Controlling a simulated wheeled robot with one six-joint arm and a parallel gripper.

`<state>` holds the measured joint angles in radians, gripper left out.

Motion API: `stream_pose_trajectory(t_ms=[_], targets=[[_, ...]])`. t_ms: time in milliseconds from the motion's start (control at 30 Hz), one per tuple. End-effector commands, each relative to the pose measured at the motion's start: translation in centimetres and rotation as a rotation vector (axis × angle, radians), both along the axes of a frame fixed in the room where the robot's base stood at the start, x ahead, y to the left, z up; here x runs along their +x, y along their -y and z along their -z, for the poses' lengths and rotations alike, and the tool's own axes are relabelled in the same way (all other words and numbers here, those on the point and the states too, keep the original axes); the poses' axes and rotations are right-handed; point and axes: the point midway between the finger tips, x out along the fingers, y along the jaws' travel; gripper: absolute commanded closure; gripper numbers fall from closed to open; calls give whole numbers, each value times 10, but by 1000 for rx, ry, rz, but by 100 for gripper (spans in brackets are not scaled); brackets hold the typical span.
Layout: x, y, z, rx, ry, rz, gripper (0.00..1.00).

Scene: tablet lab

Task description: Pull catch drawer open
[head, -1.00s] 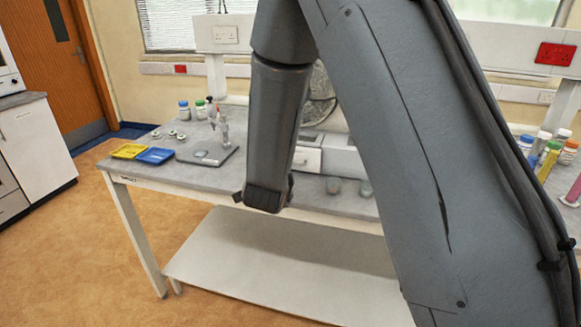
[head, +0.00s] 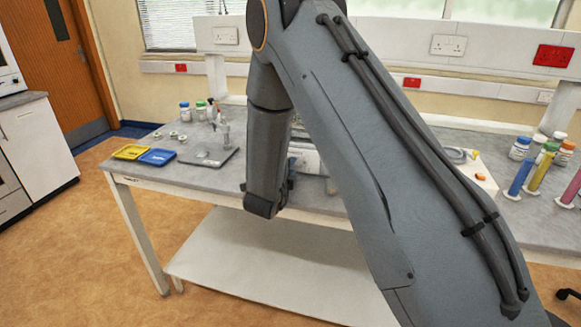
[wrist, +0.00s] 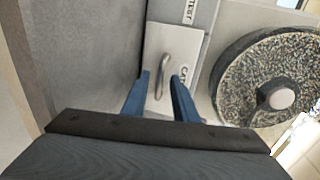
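The catch drawer (wrist: 175,45) shows in the wrist view as a white front with a curved metal handle (wrist: 164,75) and a partly covered label that begins "CAT". My gripper (wrist: 162,76) is open, with its two blue fingertips on either side of the handle. I cannot tell whether they touch it. In the head view my arm hides most of the machine, and only part of its white body (head: 308,160) shows beside my wrist. The gripper is mostly hidden there.
A round speckled disc (wrist: 270,75) with a pale hub stands right of the drawer. On the bench stand yellow (head: 130,152) and blue (head: 157,157) trays at left, and bottles and coloured cylinders at right.

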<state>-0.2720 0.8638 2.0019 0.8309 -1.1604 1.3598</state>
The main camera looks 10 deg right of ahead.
Motion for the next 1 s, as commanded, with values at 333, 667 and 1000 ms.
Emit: stream_pose_trajectory(t_ms=[333, 667, 1000], targets=[[2, 1, 1, 0, -1, -1, 84], [2, 0, 1, 0, -1, -1, 100], [2, 0, 1, 0, -1, -1, 100]])
